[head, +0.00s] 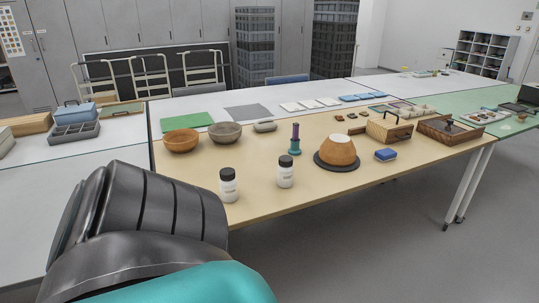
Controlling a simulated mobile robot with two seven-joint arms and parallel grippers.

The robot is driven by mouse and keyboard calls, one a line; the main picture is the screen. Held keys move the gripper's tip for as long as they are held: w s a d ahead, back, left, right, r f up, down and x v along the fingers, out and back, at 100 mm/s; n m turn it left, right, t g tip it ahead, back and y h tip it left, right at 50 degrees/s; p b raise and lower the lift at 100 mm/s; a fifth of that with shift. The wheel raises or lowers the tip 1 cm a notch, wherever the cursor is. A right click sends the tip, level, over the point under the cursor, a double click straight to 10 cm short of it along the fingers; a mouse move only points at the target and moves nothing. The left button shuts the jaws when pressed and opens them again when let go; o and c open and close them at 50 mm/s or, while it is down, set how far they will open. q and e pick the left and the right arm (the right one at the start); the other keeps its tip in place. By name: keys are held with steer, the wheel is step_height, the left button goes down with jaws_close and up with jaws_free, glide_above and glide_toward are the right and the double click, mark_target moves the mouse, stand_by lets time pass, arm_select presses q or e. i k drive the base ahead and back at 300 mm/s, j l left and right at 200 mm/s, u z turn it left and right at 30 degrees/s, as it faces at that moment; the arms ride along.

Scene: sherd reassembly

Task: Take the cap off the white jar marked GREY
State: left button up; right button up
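Two white jars with black caps stand upright near the front edge of the tan table. One jar (229,189) is at the left, and the other jar (285,177) is a little further right. Each has a label with print too small to read, so I cannot tell which is marked GREY. Both caps are on: the left cap (227,174) and the right cap (285,161). A dark and teal part of my own arm fills the lower left, close to the left jar in the picture. Neither gripper shows.
Wooden boxes (389,128) stand further right. The table between the jars is clear.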

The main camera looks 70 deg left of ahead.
mark_target(285, 174)
steer(key=i+l+u, duration=0.1)
steer(key=l, duration=0.15)
steer(key=i+l, duration=0.1)
steer(key=l, duration=0.2)
steer(key=i+l+u, duration=0.15)
steer(key=l+u, duration=0.15)
steer(key=u, duration=2.1)
